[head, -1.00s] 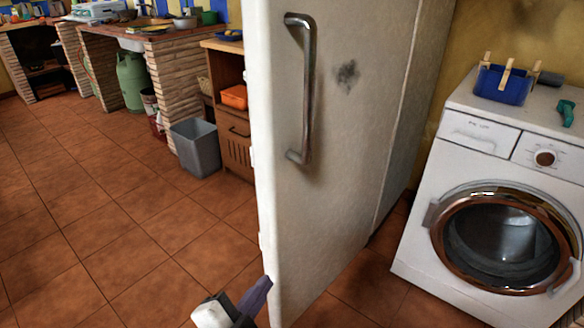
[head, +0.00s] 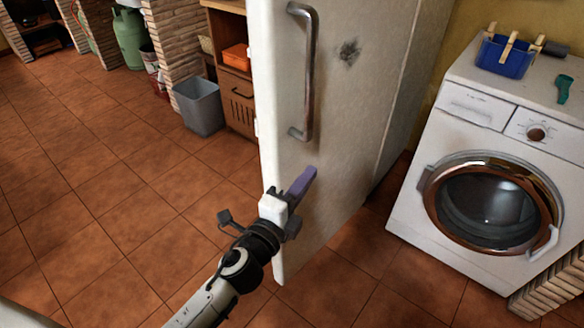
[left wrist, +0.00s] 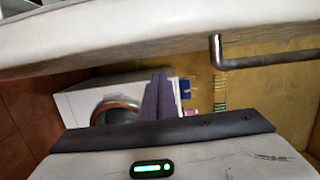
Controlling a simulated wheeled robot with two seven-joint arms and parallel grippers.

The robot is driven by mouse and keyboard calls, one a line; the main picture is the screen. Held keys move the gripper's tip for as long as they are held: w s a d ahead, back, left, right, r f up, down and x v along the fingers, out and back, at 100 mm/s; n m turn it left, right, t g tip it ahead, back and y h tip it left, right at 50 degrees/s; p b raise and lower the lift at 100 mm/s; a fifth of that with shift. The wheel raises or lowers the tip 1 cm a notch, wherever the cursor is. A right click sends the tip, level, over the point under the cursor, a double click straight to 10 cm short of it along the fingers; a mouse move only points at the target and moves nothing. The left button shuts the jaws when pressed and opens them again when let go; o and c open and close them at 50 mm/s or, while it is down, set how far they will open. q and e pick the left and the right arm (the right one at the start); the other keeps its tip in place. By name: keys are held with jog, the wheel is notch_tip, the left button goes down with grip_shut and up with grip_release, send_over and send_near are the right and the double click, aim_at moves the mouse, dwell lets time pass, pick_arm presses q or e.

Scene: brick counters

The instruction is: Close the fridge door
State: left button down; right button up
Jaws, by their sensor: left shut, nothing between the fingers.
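The white fridge door (head: 345,130) stands in the middle of the head view, with its narrow edge towards the lower left. A long metal handle (head: 310,75) is on its face near that edge. My left gripper (head: 307,177) is shut and empty, its purple fingers in front of the lower door face, below the handle. I cannot tell whether they touch the door. In the left wrist view, the door (left wrist: 150,30) spans the top, the handle (left wrist: 265,60) is at the right and the fingers (left wrist: 160,98) are together. My right gripper is out of view.
A white washing machine (head: 455,125) with a round door stands to the right, with a blue peg basket (head: 504,57) on top. A grey bin (head: 199,106) and wooden cabinet (head: 238,100) stand behind the door at left. The tiled floor at left is clear.

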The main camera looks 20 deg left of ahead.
aim_at(291, 171)
pick_arm(q)
jog(key=shift+w+a, duration=0.25)
jog(key=shift+a, duration=0.35)
jog(key=shift+w+a, duration=0.2)
jog(key=shift+a, duration=0.45)
jog(key=shift+w+a, duration=0.25)
jog(key=shift+a, duration=0.35)
